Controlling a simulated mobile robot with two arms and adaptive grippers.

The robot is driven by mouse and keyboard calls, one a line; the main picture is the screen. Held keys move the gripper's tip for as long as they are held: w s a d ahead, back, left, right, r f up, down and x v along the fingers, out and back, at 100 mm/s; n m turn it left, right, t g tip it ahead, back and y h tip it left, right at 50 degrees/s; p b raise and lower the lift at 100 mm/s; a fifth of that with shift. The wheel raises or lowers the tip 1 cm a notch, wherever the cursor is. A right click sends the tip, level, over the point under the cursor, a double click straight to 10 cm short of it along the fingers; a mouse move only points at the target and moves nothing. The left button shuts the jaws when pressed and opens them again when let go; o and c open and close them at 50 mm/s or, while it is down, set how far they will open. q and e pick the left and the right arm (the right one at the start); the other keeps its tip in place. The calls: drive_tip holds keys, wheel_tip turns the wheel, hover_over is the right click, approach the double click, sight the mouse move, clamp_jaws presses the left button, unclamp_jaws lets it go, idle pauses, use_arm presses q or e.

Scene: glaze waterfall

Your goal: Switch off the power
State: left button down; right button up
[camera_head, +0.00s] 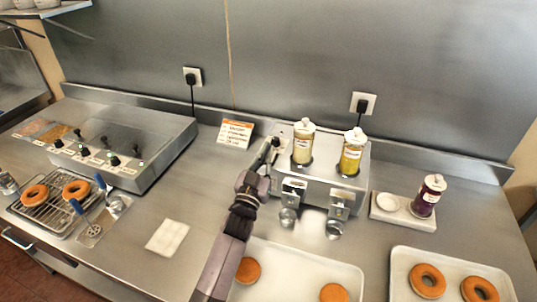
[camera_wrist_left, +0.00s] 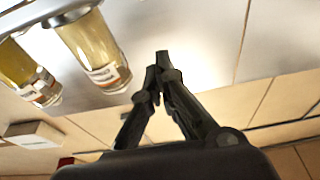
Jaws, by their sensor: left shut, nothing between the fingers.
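The fryer-like unit (camera_head: 125,140) at left has several black knobs and small green lights. My left gripper (camera_head: 275,143) is at the dispenser's left side; I cannot tell if it touches. In the left wrist view its fingers (camera_wrist_left: 160,62) are shut and empty, with the bottles (camera_wrist_left: 92,50) at upper left. No power switch is clearly visible. My right gripper is out of view.
A sign card (camera_head: 235,133) stands left of the dispenser. A tray (camera_head: 300,262) with doughnuts lies in front, another tray (camera_head: 450,268) at right. A rack (camera_head: 52,212) with doughnuts is at left. A purple jar (camera_head: 428,196) stands on a white board at right.

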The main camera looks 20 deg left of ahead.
use_arm(q)
drive_tip(key=s+f+b, duration=0.2)
drive_tip(key=s+f, duration=0.3)
drive_tip(key=s, duration=0.2)
drive_tip(key=shift+a, duration=0.15)
drive_tip(key=shift+s+r, duration=0.1)
